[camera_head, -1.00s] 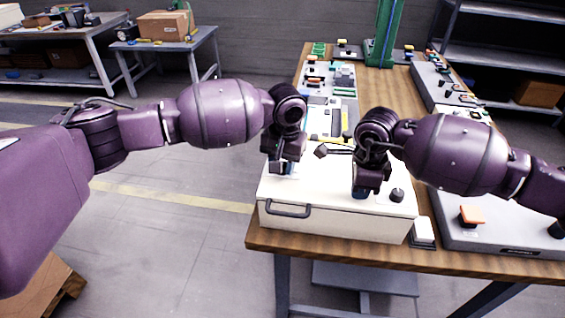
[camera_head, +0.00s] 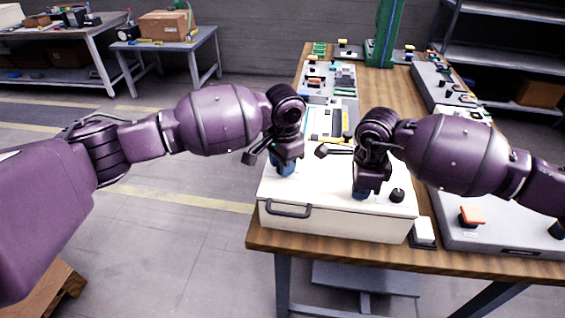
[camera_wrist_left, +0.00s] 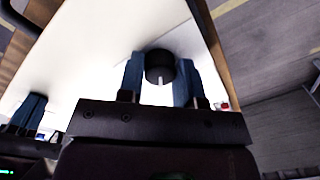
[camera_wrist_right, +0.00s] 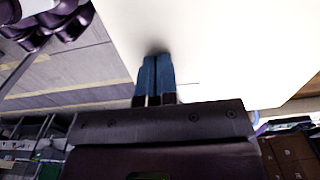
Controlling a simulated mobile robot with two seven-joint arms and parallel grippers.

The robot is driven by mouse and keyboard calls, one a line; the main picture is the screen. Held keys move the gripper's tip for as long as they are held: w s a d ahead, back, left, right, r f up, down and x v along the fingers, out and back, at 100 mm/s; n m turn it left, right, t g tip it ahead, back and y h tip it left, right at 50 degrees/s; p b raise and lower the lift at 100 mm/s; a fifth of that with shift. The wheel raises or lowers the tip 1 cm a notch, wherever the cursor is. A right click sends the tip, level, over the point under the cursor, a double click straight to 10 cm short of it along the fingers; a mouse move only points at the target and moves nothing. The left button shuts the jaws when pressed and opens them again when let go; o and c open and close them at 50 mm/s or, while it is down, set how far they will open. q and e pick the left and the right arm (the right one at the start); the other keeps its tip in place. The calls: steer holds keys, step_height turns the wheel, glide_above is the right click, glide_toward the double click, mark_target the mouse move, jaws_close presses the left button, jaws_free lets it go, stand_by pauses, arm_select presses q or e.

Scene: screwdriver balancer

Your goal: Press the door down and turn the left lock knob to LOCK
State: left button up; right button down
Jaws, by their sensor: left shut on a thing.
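The white door (camera_head: 322,192) is the flat top of a white box with a dark front handle (camera_head: 290,210). It looks level. My left gripper (camera_head: 287,168) is over the door's left side. In the left wrist view its blue fingers are shut around the black left lock knob (camera_wrist_left: 160,66), whose white mark points toward the gripper's palm. In the head view the gripper hides this knob. My right gripper (camera_head: 361,192) has its fingers together and points down onto the door right of the middle; its fingertips (camera_wrist_right: 155,65) appear to touch the white surface.
A second black knob (camera_head: 397,195) stands on the door's right side, close to my right gripper. Other panels fill the wooden table behind.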

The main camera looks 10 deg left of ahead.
arm_select(q)
steer(key=m, duration=0.5)
steer(key=shift+m, duration=0.4)
arm_select(e)
steer(key=shift+f, duration=0.1)
arm_select(q)
steer(key=m, duration=0.5)
steer(key=shift+f+m+h, duration=0.1)
steer(key=shift+m+h, duration=0.2)
steer(key=o, duration=0.9)
steer(key=shift+o, duration=0.2)
step_height(320, 180, up, 12)
steer(key=shift+s+a, duration=0.15)
steer(key=shift+s, duration=0.1)
